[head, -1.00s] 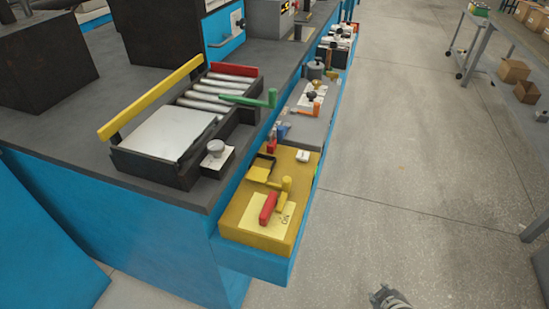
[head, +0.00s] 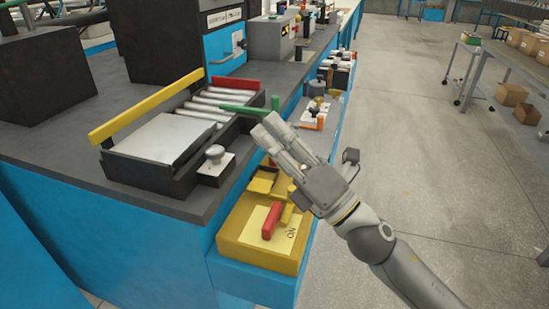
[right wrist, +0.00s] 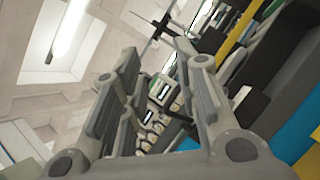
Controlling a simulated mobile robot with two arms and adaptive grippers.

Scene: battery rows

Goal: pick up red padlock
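My right gripper (head: 267,128) reaches in from the lower right in the head view, raised over the blue side shelf with its fingers pointing up and left. In the right wrist view (right wrist: 157,55) its two fingers stand apart with nothing between them. I cannot make out a red padlock now. The gripper covers the part of the shelf where small blue and reddish items showed earlier. A red lever (head: 271,221) sits on the yellow box marked ON, below and left of the gripper. My left gripper is not in view.
A dark counter with a roller unit (head: 205,112) and its green handle (head: 250,111) lies left of the gripper. The yellow box (head: 240,236) fills the near shelf end. Open floor (head: 420,150) lies to the right, with a metal table (head: 510,60) farther off.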

